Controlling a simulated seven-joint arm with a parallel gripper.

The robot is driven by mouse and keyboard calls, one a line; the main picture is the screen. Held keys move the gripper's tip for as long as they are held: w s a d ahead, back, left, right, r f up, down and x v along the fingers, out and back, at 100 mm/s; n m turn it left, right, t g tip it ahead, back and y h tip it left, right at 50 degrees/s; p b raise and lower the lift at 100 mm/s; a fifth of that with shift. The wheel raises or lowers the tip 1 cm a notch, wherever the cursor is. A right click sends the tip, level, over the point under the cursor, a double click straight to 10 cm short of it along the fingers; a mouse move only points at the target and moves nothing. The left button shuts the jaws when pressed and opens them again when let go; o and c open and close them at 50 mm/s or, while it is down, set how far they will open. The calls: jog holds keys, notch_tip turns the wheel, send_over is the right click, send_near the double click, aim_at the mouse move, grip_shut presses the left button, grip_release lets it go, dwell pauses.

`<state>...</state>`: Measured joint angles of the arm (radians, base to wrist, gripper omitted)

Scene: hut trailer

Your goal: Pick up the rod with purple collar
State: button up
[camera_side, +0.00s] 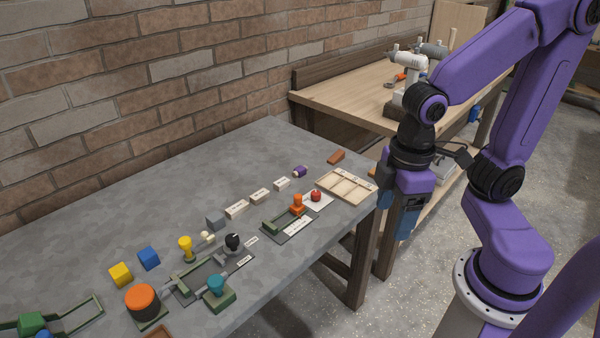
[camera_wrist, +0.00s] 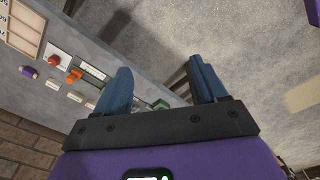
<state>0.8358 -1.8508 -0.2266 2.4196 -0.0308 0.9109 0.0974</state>
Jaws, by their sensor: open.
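A small purple piece with a pale end (camera_side: 299,171) lies on the grey table towards its far right part. It looks like the purple collar of the rod; I cannot make out a long shaft. It also shows at the left of the wrist view (camera_wrist: 29,72). My gripper (camera_side: 398,228) hangs beyond the table's right end, well apart from the purple piece. In the wrist view its two blue fingers (camera_wrist: 162,68) are spread with nothing between them, over the floor and the table edge.
A brick wall (camera_side: 150,80) stands behind.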

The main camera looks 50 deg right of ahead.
jog(key=w+a+m, duration=0.3)
jog(key=w+m, duration=0.4)
jog(key=w, duration=0.9)
jog(key=w+d+f+m+t+h, duration=0.1)
jog(key=w+d+m+h, duration=0.15)
jog(key=w+m, duration=0.65)
jog(key=m+h, duration=0.2)
jog(key=m, duration=0.6)
send_over(300, 168)
jog(key=s+a, duration=0.1)
jog(key=a, duration=0.2)
notch_tip(300, 168, down, 16)
jog(key=f, duration=0.1)
jog(key=shift+x, duration=3.1)
jog(key=c, duration=1.3)
